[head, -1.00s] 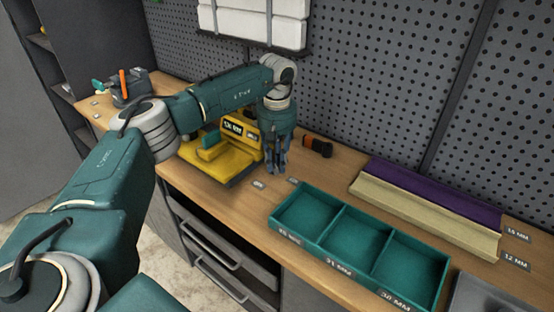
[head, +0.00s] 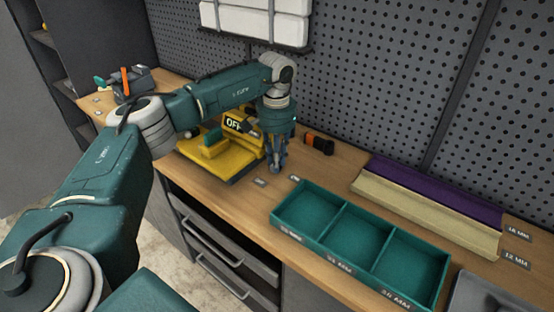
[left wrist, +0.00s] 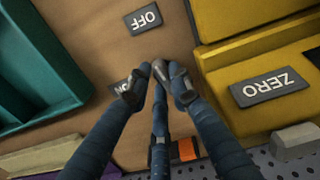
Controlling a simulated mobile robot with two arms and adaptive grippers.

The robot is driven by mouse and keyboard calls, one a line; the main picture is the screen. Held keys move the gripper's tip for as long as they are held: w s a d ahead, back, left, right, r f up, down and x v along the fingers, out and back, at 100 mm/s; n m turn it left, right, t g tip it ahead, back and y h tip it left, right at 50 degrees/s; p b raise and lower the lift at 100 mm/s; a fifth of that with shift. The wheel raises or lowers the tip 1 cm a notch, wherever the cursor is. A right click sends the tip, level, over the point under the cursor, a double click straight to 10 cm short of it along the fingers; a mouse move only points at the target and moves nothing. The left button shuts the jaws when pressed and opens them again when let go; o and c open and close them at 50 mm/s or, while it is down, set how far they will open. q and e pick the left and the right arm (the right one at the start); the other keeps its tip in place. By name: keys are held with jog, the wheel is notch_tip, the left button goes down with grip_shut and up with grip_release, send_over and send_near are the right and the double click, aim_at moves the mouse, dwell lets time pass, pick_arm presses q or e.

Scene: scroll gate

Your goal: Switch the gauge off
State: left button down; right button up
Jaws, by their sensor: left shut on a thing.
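The yellow gauge (head: 236,165) stands on the bench at the left, and its dark display (head: 233,124) reads OFF. In the left wrist view its yellow body (left wrist: 265,60) carries a ZERO plate (left wrist: 270,87). An OFF plate (left wrist: 142,20) lies on the wood beside it. A second plate (left wrist: 125,84) is partly hidden by a finger. My left gripper (head: 277,165) points down just right of the gauge. My right gripper is not in view.
A teal tray (head: 335,272) with three compartments sits to the right. Purple (head: 430,186) and beige strips (head: 425,213) lie behind it by the pegboard. A black and orange object (head: 318,143) lies near the gripper.

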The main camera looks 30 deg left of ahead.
pick_arm(q)
jog(key=shift+a+r+m, duration=0.1)
jog(key=shift+m, duration=0.7)
jog(key=c, duration=1.8)
grip_release()
notch_tip(320, 180, up, 12)
